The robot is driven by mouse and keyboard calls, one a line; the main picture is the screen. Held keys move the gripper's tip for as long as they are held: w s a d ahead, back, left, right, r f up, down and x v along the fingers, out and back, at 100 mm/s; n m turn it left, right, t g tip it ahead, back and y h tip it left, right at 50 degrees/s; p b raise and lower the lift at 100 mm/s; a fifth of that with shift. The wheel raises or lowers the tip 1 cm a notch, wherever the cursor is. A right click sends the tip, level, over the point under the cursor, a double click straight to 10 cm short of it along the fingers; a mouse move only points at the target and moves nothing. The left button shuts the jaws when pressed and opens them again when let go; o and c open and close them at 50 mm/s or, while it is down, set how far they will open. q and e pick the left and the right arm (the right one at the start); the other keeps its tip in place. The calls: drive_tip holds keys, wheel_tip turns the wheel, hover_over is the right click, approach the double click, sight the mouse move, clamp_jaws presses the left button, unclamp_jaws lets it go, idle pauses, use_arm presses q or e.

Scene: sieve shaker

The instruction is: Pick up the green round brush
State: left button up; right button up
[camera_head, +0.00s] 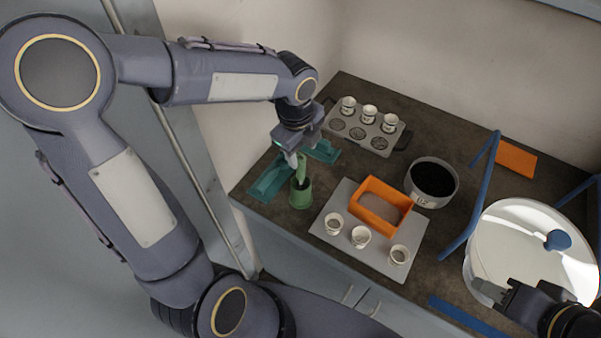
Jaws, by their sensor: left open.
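The green round brush (301,172) stands roughly upright, its light green handle rising from a darker green round cup-like base (300,196) near the table's left front edge. I cannot tell whether this base is the brush's own head or a separate holder. My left gripper (295,160) is open and points down at the top of the handle, with its fingers beside it. Contact cannot be made out. My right gripper (487,292) is at the lower right, over the near edge of a large white round pan (515,235); its jaws are unclear.
Teal trays (268,182) lie beside the brush. A grey plate (345,195) holds an orange frame (375,218) and several small cups. Behind are a rack (352,143) with cups and a dark-filled bowl (432,180). Blue bars (468,235) and an orange block (516,160) are to the right.

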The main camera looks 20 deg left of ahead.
sight(302, 163)
use_arm(q)
drive_tip(key=f, duration=0.6)
drive_tip(key=shift+w+a+p, duration=0.1)
drive_tip(key=shift+w+p, duration=0.25)
drive_tip(key=shift+r, duration=0.1)
clamp_jaws()
